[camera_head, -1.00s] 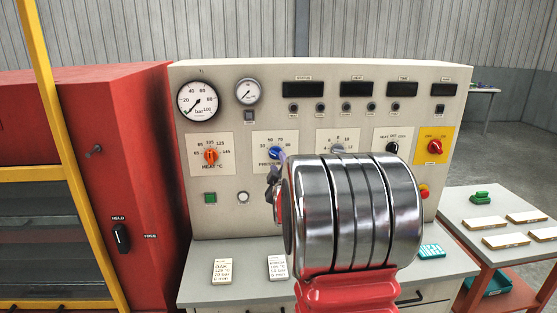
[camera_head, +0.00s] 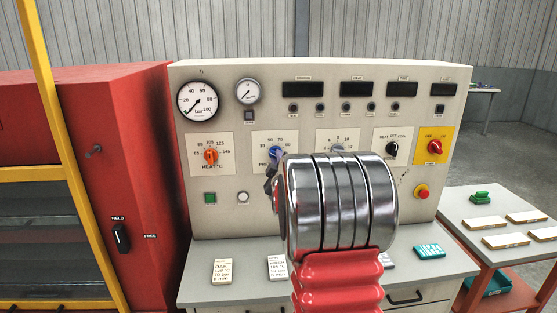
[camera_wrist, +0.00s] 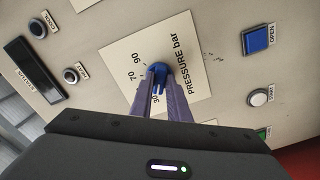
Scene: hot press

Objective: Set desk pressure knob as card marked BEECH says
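The blue pressure knob (camera_wrist: 158,70) sits on its white dial plate (camera_wrist: 183,48), marked "PRESSURE bar", in the wrist view. The head view shows this knob (camera_head: 275,152), partly covered by my gripper and arm. My gripper (camera_wrist: 159,76) has its two fingers on either side of the knob, apparently gripping it. I cannot clearly read where the pointer stands. A left card (camera_head: 221,271) and a second card (camera_head: 277,267) lie on the desk top. A third card (camera_head: 388,260) is mostly hidden behind my arm. I cannot make out the word BEECH on any.
An orange heat knob (camera_head: 211,156) is left of the pressure dial. A black selector (camera_head: 392,149), red switch (camera_head: 435,147) and red stop button (camera_head: 422,192) are at right. A teal block (camera_head: 430,251) lies on the desk (camera_head: 330,120). A side table (camera_head: 470,205) holds several boards.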

